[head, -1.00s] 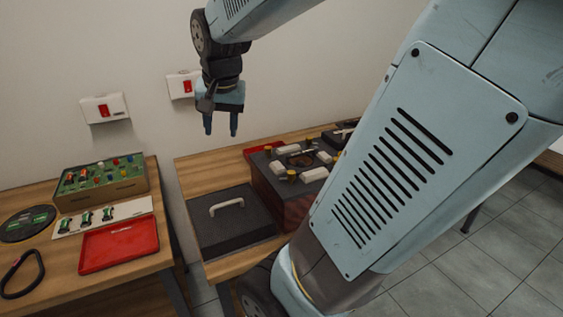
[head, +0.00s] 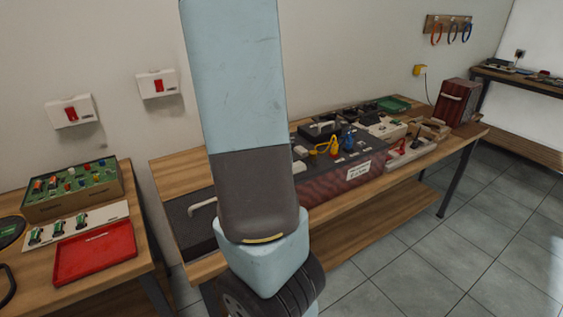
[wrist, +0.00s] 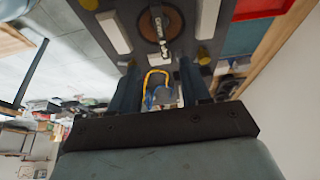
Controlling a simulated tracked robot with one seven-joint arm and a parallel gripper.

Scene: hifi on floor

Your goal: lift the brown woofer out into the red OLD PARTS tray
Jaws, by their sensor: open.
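In the wrist view a round brown disc, which looks like the woofer (wrist: 151,27), sits in a dark panel with pale blocks and yellow knobs around it. A slim metallic piece lies across it. My gripper (wrist: 160,66) is open, its two dark blue fingers apart and empty, with the disc beyond the fingertips. In the head view my arm hides the gripper and the woofer. A flat red tray (head: 95,253) lies on the left table. Another red tray edge (wrist: 262,8) shows beside the panel in the wrist view. I can read no lettering on either.
The dark-topped red cabinet (head: 335,187) stands on the long bench, with yellow and blue tools (head: 327,146) on top. A green component box (head: 72,190) stands behind the left tray. Wooden pieces (head: 428,130) sit farther right. Grey floor is clear at front right.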

